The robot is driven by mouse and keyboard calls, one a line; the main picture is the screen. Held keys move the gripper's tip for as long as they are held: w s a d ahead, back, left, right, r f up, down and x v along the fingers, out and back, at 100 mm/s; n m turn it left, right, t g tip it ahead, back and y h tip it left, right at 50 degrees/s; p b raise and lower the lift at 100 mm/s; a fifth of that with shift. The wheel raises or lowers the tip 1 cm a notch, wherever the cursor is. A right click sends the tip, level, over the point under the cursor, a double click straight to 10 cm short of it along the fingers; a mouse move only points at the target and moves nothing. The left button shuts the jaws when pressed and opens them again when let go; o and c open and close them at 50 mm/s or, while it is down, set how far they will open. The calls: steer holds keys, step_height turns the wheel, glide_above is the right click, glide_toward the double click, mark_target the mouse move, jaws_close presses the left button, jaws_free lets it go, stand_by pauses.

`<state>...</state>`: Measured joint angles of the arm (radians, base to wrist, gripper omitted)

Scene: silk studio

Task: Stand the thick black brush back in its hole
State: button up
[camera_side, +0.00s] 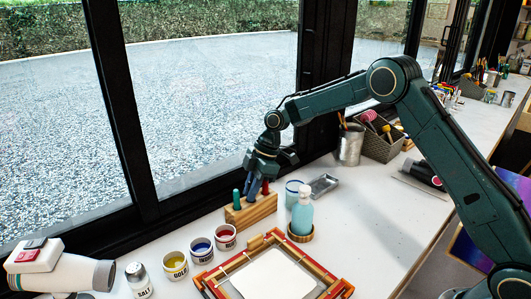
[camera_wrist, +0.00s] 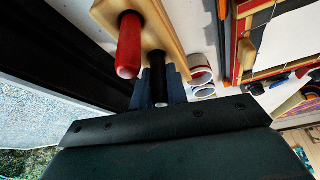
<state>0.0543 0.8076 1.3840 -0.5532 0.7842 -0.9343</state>
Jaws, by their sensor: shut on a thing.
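The wooden brush block (camera_side: 256,214) stands on the white table near the window; it also shows at the top of the wrist view (camera_wrist: 172,32). My gripper (camera_side: 251,188) is over its middle, pointing down. In the wrist view my gripper (camera_wrist: 158,88) is shut on the thick black brush (camera_wrist: 157,72), whose dark handle runs from between the fingers to the block. I cannot tell how deep its lower end sits in the hole. A red-handled brush (camera_wrist: 130,45) stands in the block beside it. A green-handled brush (camera_side: 237,200) stands at the block's left end.
Paint cups (camera_side: 202,250) stand in front of the block. A turquoise bottle (camera_side: 302,213) and a blue-and-white cup (camera_side: 292,193) are close on its right. A wooden frame (camera_side: 335,286) with a white panel lies at the front. Bare table lies farther right.

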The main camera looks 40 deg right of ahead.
steer(key=shift+f, duration=0.3)
steer(key=o, duration=0.9)
steer(key=shift+r, duration=0.15)
steer(key=shift+v, duration=6.85)
